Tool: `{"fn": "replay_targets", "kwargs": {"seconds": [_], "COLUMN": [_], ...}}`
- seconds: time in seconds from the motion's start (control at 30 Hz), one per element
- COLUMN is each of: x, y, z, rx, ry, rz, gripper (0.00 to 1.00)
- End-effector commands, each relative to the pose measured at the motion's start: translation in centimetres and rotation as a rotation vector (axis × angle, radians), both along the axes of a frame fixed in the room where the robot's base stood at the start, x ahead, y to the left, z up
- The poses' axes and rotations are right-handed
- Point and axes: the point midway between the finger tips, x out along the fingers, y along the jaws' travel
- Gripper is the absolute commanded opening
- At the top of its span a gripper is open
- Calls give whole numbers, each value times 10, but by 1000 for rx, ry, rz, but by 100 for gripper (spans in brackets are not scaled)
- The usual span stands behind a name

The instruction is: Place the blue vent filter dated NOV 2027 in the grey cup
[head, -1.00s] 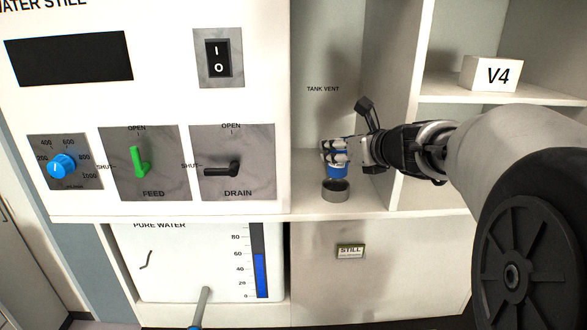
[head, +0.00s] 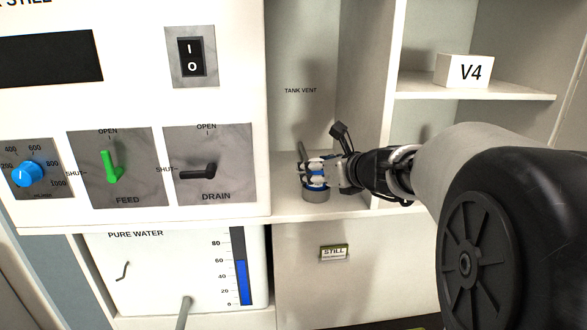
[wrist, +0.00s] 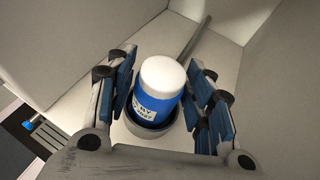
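The blue vent filter (wrist: 157,95) has a white domed top and a white label. The label's print is only partly legible, with "BY" on one line and the month unclear. In the wrist view it stands inside the grey cup (wrist: 149,131), whose rim shows around its lower part. My gripper (wrist: 160,100) has its fingers apart on both sides of the filter, with narrow gaps visible between fingers and filter. In the head view my gripper (head: 316,172) is just above the grey cup (head: 316,197), hiding most of the filter (head: 315,184).
The cup stands on the shelf of the niche under the TANK VENT label (head: 300,90). A grey pipe (wrist: 195,38) rises behind it. A side wall (head: 367,100) is close on the right. The DRAIN lever (head: 200,172) is to the left.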

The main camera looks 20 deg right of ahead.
Motion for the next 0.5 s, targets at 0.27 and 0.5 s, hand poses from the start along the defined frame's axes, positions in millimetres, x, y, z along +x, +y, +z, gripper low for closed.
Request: {"fn": "replay_targets", "kwargs": {"seconds": [0.27, 0.5], "x": [0, -2], "y": [0, -1], "z": [0, 5], "rx": [0, 0], "ry": [0, -1], "rz": [0, -1], "gripper": [58, 58]}}
